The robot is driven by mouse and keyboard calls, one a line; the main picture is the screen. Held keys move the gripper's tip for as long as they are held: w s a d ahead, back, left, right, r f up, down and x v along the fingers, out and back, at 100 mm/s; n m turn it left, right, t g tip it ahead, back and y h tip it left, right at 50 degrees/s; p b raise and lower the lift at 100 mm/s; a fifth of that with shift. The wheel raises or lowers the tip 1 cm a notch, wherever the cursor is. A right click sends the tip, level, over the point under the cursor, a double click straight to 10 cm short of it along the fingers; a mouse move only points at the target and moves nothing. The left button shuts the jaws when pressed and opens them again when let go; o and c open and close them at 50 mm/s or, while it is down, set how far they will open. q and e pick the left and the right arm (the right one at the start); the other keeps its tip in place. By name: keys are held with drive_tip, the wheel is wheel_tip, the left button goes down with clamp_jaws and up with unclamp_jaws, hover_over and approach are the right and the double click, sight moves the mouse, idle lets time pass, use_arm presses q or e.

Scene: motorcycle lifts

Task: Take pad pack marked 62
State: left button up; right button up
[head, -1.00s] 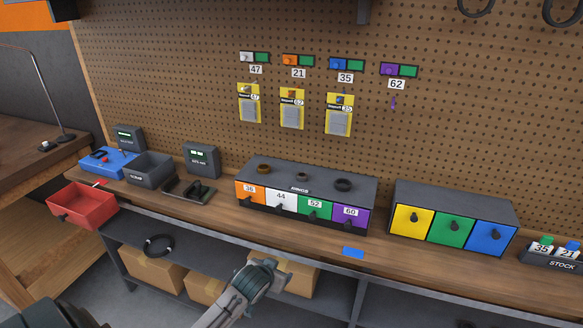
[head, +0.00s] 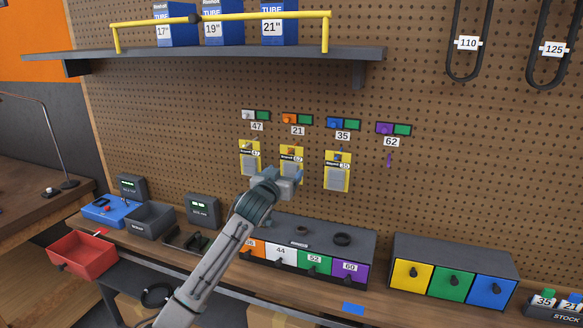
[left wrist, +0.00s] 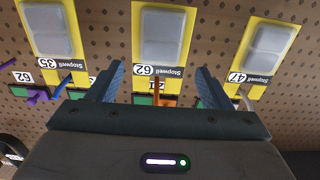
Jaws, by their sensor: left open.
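The yellow pad pack marked 62 (head: 291,157) hangs on the pegboard under the orange tag 21, in the middle of three packs. My left gripper (head: 274,180) is raised in front of the board, just below that pack, and covers its lower part. In the left wrist view, turned upside down, the pack marked 62 (left wrist: 163,38) is centred between the two open fingers, which hold nothing. The pack marked 47 (left wrist: 262,50) and the pack marked 35 (left wrist: 50,30) hang on either side. My right gripper is not in view.
The purple hook (head: 389,160) under tag 62 (head: 391,142) is empty. A grey shelf (head: 220,57) with blue tube boxes juts out above. On the bench below stand a drawer box with rings on top (head: 368,240) and a second drawer box (head: 455,254).

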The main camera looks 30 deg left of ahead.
sight(290, 166)
use_arm(q)
drive_tip(key=shift+x, duration=0.75)
drive_tip(key=shift+w+p, duration=0.25)
drive_tip(key=shift+p, duration=0.15)
drive_tip(key=p+x, duration=0.3)
drive_tip(key=x, duration=0.1)
drive_tip(key=shift+w+a+f, duration=0.1)
drive_tip(key=shift+w, duration=0.3)
drive_tip(key=shift+s, duration=0.1)
drive_tip(key=c, duration=0.7)
drive_tip(key=shift+r, duration=0.2)
